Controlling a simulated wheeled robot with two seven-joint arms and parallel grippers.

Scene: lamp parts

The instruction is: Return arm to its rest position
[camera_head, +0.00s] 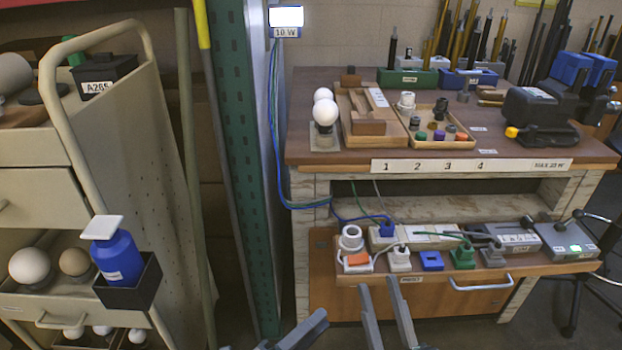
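My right gripper (378,284) is at the bottom middle, its two grey fingers pointing up toward the front edge of the lower shelf. The fingers are apart, with nothing seen between them. My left gripper (303,329) is at the bottom edge to the left of it. Only part of it shows, a grey finger slanting up to the right, and I cannot tell whether it is open. No held object is visible in either gripper. Most of both arms is out of view.
A workbench (340,77) carries white bulbs (325,111), a parts tray (437,141) and a black device (540,105). Its lower shelf (440,268) holds plugs and sockets. A beige cart (40,162) stands left, a green post (243,160) between. A stool (590,290) stands right.

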